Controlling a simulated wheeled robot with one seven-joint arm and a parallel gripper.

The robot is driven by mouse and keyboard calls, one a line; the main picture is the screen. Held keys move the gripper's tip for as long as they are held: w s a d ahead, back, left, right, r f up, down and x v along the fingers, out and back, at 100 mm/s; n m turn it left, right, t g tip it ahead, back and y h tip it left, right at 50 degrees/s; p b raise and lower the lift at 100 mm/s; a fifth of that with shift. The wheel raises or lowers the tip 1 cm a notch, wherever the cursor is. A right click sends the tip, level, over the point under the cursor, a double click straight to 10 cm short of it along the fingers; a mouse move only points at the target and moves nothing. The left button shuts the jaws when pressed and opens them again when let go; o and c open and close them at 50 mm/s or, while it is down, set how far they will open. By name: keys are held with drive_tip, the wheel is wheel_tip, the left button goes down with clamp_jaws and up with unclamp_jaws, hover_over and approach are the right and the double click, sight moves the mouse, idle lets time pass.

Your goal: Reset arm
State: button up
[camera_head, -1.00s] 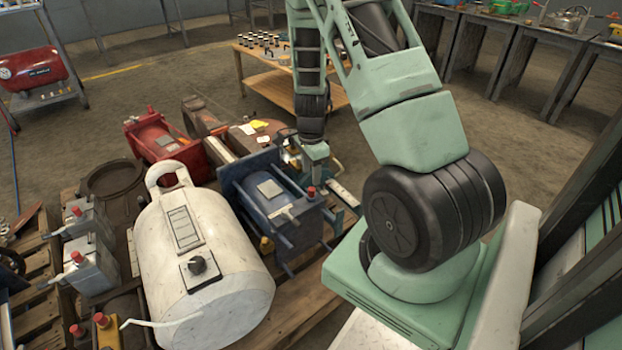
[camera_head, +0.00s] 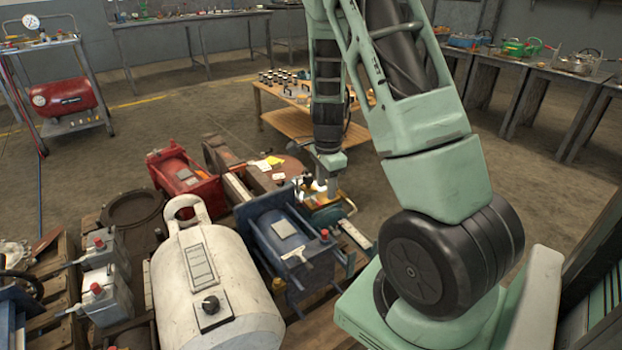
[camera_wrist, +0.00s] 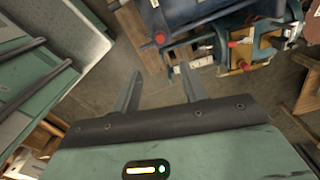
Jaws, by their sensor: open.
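My green arm reaches up and forward from my base in the head view, and its far links hang down behind the blue machine (camera_head: 285,232). In the wrist view my gripper (camera_wrist: 157,82) is open. Its two grey fingers stand apart with nothing between them, above bare floor. The blue machine also shows in the wrist view (camera_wrist: 190,18), ahead of the fingers, with a red knob near its corner. In the head view the gripper's fingertips are too small and hidden to make out.
A white cylindrical tank (camera_head: 235,298), a red machine (camera_head: 183,178) and grey boxes with red knobs (camera_head: 103,292) crowd the wooden pallets (camera_head: 55,322). A wooden table (camera_head: 305,122) with small jars stands behind. A red compressor (camera_head: 65,98) is at left. Floor is open at right.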

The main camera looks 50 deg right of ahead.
drive_tip(key=a+r+n+y, duration=0.15)
drive_tip(key=a+n, duration=0.25)
drive_tip(key=a, duration=0.4)
drive_tip(key=a+r+n, duration=0.3)
drive_tip(key=a+n, duration=0.1)
drive_tip(key=a, duration=0.4)
drive_tip(key=a+r+n, duration=0.3)
drive_tip(key=a+n, duration=0.1)
drive_tip(key=a, duration=0.4)
drive_tip(key=s+a+r+n, duration=0.3)
drive_tip(key=s+a+n, duration=0.5)
drive_tip(key=n, duration=0.1)
drive_tip(key=s+a+r+n, duration=0.3)
drive_tip(key=s+a+n, duration=0.5)
drive_tip(key=n, duration=0.1)
wheel_tip(320, 180, up, 26)
drive_tip(key=s+p, duration=0.1)
drive_tip(key=p, duration=2.4)
drive_tip(key=shift+a+n+h+p, duration=0.25)
drive_tip(key=shift+n+h+p, duration=0.05)
drive_tip(key=shift+h, duration=0.15)
drive_tip(key=shift+f, duration=0.1)
